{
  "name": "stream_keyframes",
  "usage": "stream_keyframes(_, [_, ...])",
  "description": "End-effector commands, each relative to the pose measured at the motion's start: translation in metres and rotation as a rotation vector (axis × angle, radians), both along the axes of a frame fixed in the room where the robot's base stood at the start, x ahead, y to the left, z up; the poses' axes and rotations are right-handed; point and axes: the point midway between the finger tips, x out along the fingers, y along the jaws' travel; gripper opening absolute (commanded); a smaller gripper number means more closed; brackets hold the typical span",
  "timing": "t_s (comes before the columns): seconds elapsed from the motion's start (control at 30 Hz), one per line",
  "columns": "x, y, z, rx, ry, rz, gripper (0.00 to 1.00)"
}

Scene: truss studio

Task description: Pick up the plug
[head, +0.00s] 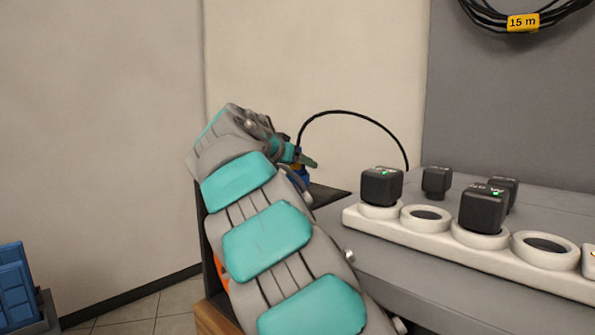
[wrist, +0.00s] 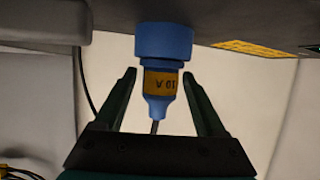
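The plug (wrist: 164,45) is blue with a yellow band marked 10 A. In the wrist view its wide end is at the top by a grey surface, and its narrow end with a thin cable points toward my gripper (wrist: 159,75). My gripper's two dark green fingers are open, one on each side of the plug, with a gap showing on both sides. In the head view my gripper (head: 303,159) is beyond my arm, and only a bit of the blue plug (head: 300,172) shows beneath it, mostly hidden.
A grey table (head: 400,260) bears a white rack (head: 490,259) with round sockets, two holding black blocks (head: 382,187). Two more black blocks (head: 437,181) stand behind it. A black cable (head: 355,113) arches near my gripper. Blue bins (head: 15,285) are at lower left.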

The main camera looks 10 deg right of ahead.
Motion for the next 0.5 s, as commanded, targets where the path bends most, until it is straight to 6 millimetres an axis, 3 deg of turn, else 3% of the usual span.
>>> stream_keyframes(0.07, [0.0,0.0001,0.0,0.0,0.0,0.0,0.63])
stream_keyframes(0.5, [0.0,0.0003,0.0,0.0,0.0,0.0,0.13])
